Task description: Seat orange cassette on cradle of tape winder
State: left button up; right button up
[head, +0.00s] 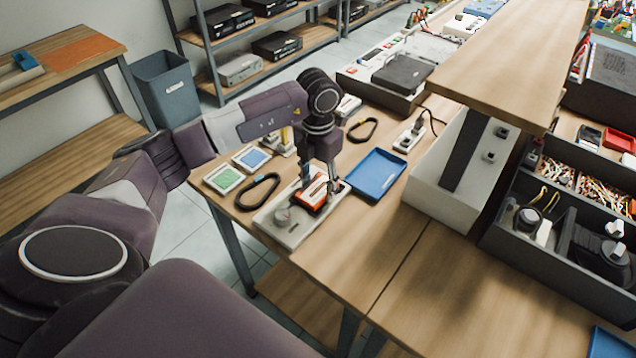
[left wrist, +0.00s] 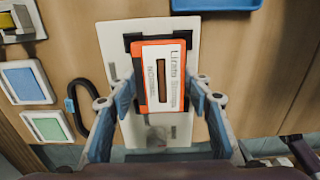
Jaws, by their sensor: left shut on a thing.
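The orange cassette (head: 313,194) has a white label and a dark window. In the left wrist view the cassette (left wrist: 162,76) lies over the black cradle (left wrist: 133,40) of the pale tape winder (left wrist: 155,131). In the head view the winder (head: 291,230) stands near the table's left front edge, with a round knob beside the cassette. My left gripper (head: 318,190) points down over the winder. Its blue-grey fingers (left wrist: 162,97) are shut on the cassette's two sides. Whether the cassette touches the cradle floor cannot be told. My right gripper is not in view.
A blue tray (head: 376,175) lies right of the winder. A shelf (head: 520,60) rises at right. The front tabletop is clear.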

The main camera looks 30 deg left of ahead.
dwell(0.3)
pick_arm(q)
jog(key=o, duration=1.2)
jog(key=shift+o, duration=0.2)
notch_tip(320, 180, up, 18)
jog(key=p, duration=0.4)
jog(key=shift+f, duration=0.15)
dwell(0.7)
